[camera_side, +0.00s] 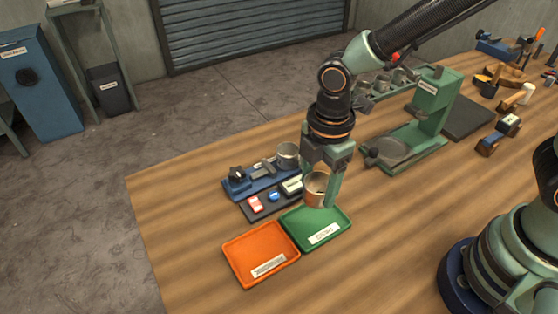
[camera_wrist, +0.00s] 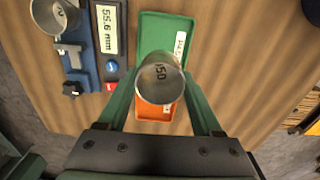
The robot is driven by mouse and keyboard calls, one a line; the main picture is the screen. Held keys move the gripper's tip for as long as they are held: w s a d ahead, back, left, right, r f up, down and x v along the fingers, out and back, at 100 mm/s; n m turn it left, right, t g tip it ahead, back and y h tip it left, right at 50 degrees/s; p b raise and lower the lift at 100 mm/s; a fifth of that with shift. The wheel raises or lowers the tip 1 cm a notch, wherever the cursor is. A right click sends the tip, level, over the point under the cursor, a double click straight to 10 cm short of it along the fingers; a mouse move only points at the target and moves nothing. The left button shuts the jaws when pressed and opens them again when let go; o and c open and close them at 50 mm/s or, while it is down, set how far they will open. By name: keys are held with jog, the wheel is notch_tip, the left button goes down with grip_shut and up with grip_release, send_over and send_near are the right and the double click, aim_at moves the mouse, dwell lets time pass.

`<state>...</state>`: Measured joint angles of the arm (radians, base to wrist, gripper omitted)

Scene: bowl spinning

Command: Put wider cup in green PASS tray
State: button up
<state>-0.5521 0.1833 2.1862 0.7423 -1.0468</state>
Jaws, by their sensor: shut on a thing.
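My gripper (camera_side: 322,180) is shut on a metal cup (camera_side: 316,190), which shows a "50" marking inside in the wrist view (camera_wrist: 160,78). It holds the cup upright above the back part of the green tray (camera_side: 341,220), which has a white label. The green tray also shows in the wrist view (camera_wrist: 150,22), partly behind the cup. A second metal cup (camera_side: 287,155) stands at the blue measuring fixture (camera_side: 238,185); it also shows in the wrist view (camera_wrist: 54,16), top left. From these views I cannot tell surely which cup is wider.
An orange tray (camera_side: 240,248) with a label lies left of the green tray. A dark panel with a display (camera_wrist: 106,30) reading 55.6 mm and red and blue buttons lies behind the trays. A green stand (camera_side: 432,100) is to the right. The front table is clear.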

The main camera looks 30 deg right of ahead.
jog(key=shift+s+d+f, duration=0.1)
jog(key=shift+d+f, duration=0.2)
jog(key=shift+f, duration=3.4)
jog(key=shift+f, duration=0.3)
jog(key=o, duration=1.4)
jog(key=shift+r, duration=0.1)
jog(key=shift+r, duration=3.95)
